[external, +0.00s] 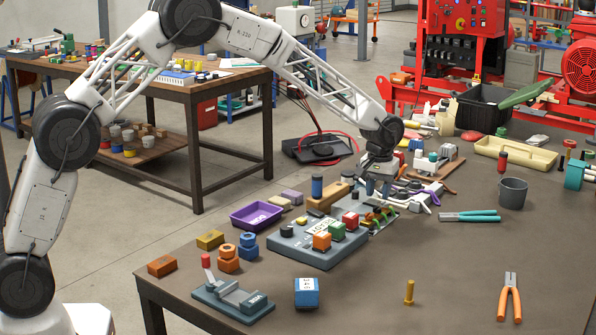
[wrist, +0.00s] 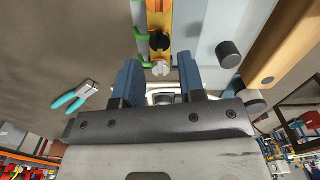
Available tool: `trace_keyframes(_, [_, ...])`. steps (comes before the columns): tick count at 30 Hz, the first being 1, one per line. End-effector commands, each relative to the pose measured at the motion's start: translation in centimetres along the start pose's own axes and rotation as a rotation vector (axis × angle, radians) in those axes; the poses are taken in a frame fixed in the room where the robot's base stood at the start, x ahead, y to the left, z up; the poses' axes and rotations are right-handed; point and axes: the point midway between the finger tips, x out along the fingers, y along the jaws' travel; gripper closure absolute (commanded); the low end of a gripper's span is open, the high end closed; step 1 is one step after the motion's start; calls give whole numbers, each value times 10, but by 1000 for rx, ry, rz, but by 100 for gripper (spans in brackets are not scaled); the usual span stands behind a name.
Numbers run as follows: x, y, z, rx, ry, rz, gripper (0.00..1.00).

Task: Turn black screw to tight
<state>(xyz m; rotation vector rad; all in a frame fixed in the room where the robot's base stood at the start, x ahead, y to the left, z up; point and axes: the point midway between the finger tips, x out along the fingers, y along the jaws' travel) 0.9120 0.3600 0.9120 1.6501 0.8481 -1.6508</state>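In the wrist view, a round black screw (wrist: 159,41) sits on a yellow-orange strip (wrist: 158,18) on a pale grey panel. A silver screw head (wrist: 160,69) shows just below it, between my fingertips. My gripper (wrist: 158,70) has two blue fingers spread apart with a clear gap, and nothing is held between them. The black screw lies a little beyond the fingertips. In the external view my gripper (external: 378,192) is low over the far right end of the grey fixture (external: 300,250). The screws cannot be made out there.
A black knob (wrist: 229,53) and a wooden block (wrist: 280,45) stand right of the strip in the wrist view. Green tabs stick out at its left. Teal pliers (external: 470,216), a grey cup (external: 512,192) and a purple tray (external: 256,216) lie around.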

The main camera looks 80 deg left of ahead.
Motion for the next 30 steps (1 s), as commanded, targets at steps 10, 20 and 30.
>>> trace_keyframes(10, [37,0,0,0,0,0,63])
trace_keyframes(20, [45,0,0,0,1,0,63])
trace_keyframes(30, [45,0,0,0,0,0,97])
